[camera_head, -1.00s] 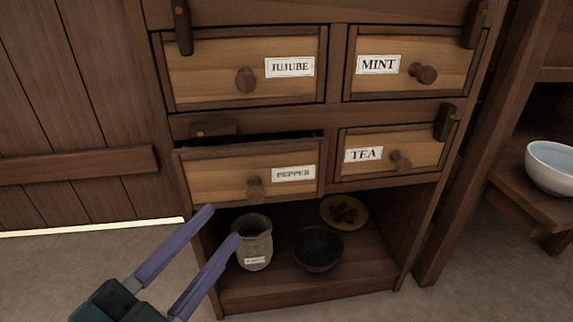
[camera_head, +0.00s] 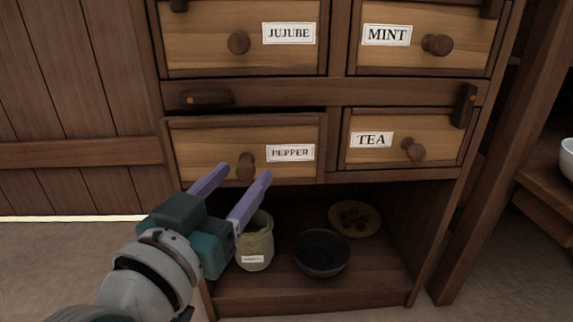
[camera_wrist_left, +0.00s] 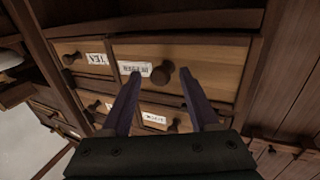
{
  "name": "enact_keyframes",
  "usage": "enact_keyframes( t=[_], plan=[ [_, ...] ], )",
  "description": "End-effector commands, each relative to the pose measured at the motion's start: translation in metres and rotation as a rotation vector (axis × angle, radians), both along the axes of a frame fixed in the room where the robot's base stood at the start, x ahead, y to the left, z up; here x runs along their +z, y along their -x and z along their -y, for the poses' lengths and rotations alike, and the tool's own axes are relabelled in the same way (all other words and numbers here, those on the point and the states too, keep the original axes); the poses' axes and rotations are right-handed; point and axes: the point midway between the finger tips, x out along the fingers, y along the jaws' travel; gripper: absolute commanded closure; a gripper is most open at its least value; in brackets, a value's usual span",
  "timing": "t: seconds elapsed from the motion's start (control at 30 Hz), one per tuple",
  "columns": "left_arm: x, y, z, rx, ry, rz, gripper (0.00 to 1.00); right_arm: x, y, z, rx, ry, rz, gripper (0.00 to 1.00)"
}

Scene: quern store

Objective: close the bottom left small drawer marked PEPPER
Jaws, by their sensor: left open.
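The PEPPER drawer (camera_head: 205,150) is the lower left small drawer, with a pale wooden front, a white label and a dark round knob (camera_head: 246,166). A thin dark gap shows along its top edge, and its front stands slightly proud of the cabinet. My left gripper (camera_head: 244,174) is open, its two purple fingers pointing at the drawer front on either side of the knob. In the left wrist view the drawer front (camera_wrist_left: 215,68) shows with the knob between the fingers (camera_wrist_left: 160,75). Whether they touch the front I cannot tell. My right gripper is not in view.
A turned wooden latch (camera_head: 205,98) lies level above the drawer. The TEA drawer (camera_head: 390,137), JUJUBE drawer (camera_head: 200,38) and MINT drawer (camera_head: 470,45) look shut. Below, a jar (camera_head: 258,248), dark bowl (camera_head: 321,255) and plate (camera_head: 345,222) stand in an open shelf.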

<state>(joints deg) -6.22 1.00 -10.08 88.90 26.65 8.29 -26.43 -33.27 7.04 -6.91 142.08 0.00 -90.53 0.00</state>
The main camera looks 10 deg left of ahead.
Motion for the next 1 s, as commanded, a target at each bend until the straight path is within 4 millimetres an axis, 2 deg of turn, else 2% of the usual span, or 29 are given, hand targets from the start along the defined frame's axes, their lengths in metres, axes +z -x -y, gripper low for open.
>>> enact_keyframes(
  t=[0.3, 0.83, 1.0],
  plan=[
    [0.0004, -0.0032, 0.0003, 0.0, -0.001, -0.001, 0.4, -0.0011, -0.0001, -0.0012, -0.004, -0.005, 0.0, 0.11],
    [0.0002, -0.0029, 0.0, 0.0, -0.002, -0.001, 1.0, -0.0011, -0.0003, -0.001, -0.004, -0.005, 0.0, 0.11],
    [0.0002, -0.0029, 0.0, 0.0, -0.002, -0.001, 1.0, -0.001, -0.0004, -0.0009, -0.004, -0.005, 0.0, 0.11]
  ],
)
